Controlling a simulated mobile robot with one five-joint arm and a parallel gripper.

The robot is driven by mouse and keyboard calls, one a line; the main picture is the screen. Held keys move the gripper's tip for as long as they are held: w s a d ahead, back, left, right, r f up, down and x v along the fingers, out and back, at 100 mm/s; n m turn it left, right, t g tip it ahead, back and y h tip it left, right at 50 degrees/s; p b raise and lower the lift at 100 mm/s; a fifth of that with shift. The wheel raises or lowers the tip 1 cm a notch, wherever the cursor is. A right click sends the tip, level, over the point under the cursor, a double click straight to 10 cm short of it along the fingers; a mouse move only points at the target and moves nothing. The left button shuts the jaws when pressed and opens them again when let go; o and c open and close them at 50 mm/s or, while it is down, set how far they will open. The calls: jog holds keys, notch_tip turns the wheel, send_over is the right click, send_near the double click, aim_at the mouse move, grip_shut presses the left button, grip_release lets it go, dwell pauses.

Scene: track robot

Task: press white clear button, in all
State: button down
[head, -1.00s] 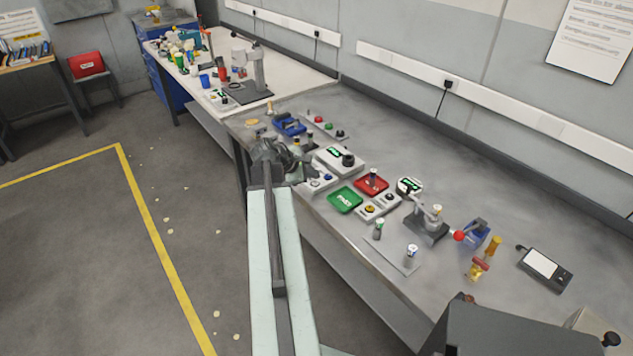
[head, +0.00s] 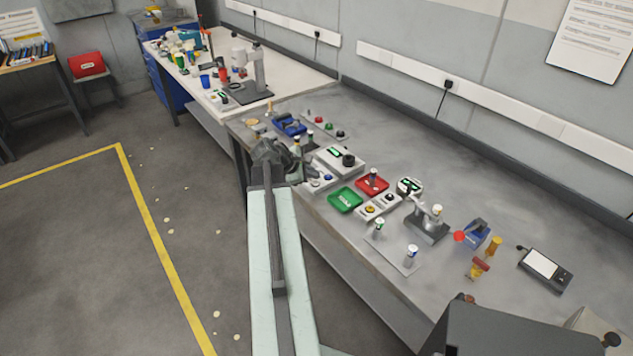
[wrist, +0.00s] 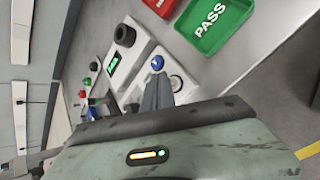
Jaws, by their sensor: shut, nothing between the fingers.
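A pale control box stands near the front edge of the grey bench, partly behind my gripper in the head view. In the wrist view the same box (wrist: 187,92) shows a blue button (wrist: 157,63) and a button with a dark ring (wrist: 175,82), which looks pale inside. I cannot read any label on them. My gripper (wrist: 158,78) is shut and empty, with its fingertips just beside the blue button. I cannot tell whether they touch the box. In the head view my gripper (head: 298,160) is small and its tips are hard to make out.
A unit with a green display and black knob (head: 348,160) stands close behind. A green PASS tray (head: 345,200), a red tray (head: 372,183) and a box with a yellow button (head: 370,210) lie to the right. The bench's back right is clear.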

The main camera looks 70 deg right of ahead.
aim_at(313, 183)
jog(key=shift+f, duration=0.1)
dwell(0.3)
jog(key=shift+w+f+b, duration=0.1)
jog(key=shift+f+b, duration=0.2)
jog(key=shift+b, duration=0.1)
jog(key=shift+f+b, duration=0.4)
dwell(0.4)
jog(key=shift+r, duration=0.1)
jog(key=shift+r+p, duration=0.75)
jog(key=shift+p, duration=0.1)
notch_tip(313, 183, up, 5)
jog(key=p, duration=0.5)
jog(key=shift+r, duration=0.1)
dwell(0.5)
